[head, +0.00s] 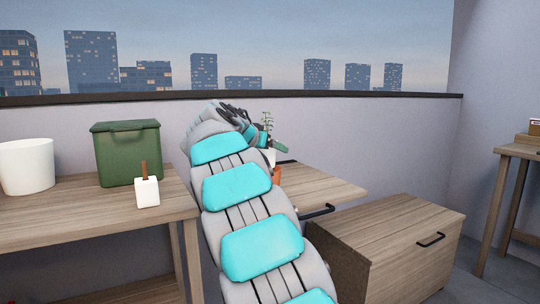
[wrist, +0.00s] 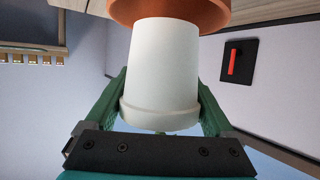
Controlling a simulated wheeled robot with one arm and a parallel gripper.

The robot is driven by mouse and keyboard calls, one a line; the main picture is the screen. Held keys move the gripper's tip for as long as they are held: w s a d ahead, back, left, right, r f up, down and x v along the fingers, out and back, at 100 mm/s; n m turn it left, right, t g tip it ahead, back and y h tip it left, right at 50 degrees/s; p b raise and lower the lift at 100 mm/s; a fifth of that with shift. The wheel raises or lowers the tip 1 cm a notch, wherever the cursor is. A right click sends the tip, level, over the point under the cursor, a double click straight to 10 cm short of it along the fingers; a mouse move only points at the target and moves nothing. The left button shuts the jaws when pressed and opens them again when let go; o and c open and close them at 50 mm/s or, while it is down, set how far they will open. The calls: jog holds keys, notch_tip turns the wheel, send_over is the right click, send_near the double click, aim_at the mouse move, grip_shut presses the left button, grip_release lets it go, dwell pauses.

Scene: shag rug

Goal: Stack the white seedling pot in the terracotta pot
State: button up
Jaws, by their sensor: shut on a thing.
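The white seedling pot (wrist: 162,70) is between the two green fingers of my gripper (wrist: 163,88) in the wrist view, and the gripper is shut on it. Its wide rim is toward my wrist and its narrower end points at the terracotta pot (wrist: 170,10), which is cut off at the top of that view. The two pots overlap there; I cannot tell whether the white one is inside. In the head view my arm hides much of this: a bit of the white pot (head: 270,156) shows above a sliver of the terracotta pot (head: 277,174), with a green sprig above.
A wooden table at left (head: 90,208) holds a large white pot (head: 27,167), a green lidded bin (head: 127,155) and a small white block with a brown handle (head: 147,191). A low wooden cabinet (head: 395,228) stands right of my arm. The tabletop (head: 325,184) right of the pots is clear.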

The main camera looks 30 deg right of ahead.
aim_at(270, 157)
notch_tip(270, 157, down, 2)
jog(key=shift+f, duration=0.1)
jog(key=shift+f+b, duration=0.5)
jog(key=shift+b, duration=0.4)
jog(key=o, duration=1.3)
jog(key=shift+r+p, duration=0.45)
jog(key=shift+p, duration=0.15)
jog(key=v, duration=1.2)
jog(key=shift+r, duration=0.1)
